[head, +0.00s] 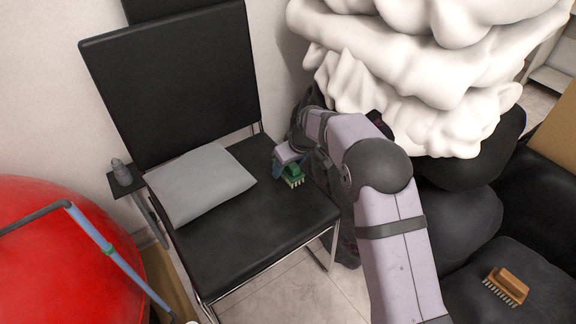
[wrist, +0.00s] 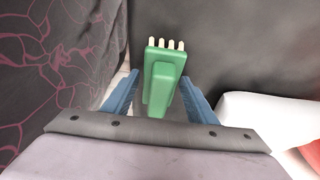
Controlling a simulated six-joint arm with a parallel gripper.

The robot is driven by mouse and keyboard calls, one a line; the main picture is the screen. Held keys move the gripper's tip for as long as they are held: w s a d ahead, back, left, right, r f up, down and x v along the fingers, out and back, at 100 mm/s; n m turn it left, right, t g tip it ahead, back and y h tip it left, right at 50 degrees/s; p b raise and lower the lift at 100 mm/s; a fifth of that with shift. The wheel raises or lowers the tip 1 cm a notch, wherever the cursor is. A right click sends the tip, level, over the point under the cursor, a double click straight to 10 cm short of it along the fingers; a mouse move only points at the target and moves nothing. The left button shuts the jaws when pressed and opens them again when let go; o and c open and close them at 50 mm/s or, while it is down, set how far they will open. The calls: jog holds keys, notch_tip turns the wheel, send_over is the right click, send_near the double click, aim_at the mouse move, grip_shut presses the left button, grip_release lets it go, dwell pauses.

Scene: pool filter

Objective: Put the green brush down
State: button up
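The green brush (head: 292,176) is at the right side of the black chair's seat (head: 250,235), bristles pointing down and seemingly touching the seat. In the wrist view the green brush (wrist: 164,80) shows its handle toward me and a row of pale bristles at its far end. My gripper (head: 282,168) is at the brush, low over the seat. In the wrist view the blue fingers of my gripper (wrist: 159,78) stand apart on either side of the brush, with gaps visible beside its handle. The gripper looks open.
A grey cushion (head: 200,185) lies on the seat left of the brush. The chair's backrest (head: 170,85) rises behind. A big white lumpy mass (head: 430,70) stands at the right. A wooden brush (head: 507,286) lies on a dark surface at lower right. The front of the seat is clear.

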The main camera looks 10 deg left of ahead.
dwell(0.3)
jog(key=shift+d+r, duration=0.1)
jog(key=shift+r, duration=0.5)
jog(key=p+v, duration=0.2)
jog(key=v, duration=0.9)
jog(key=shift+s+p, duration=0.15)
jog(key=shift+p, duration=0.25)
jog(key=shift+d, duration=0.1)
jog(key=s+d+f+m+g+h, duration=0.1)
jog(key=s+d+m, duration=0.3)
jog(key=s+d, duration=0.7)
jog(key=s+d+f+m+g+h, duration=0.2)
jog(key=s+d+f+m, duration=0.2)
jog(key=s+d, duration=0.8)
jog(key=s+m, duration=0.1)
jog(key=s, duration=0.6)
jog(key=shift+w, duration=0.1)
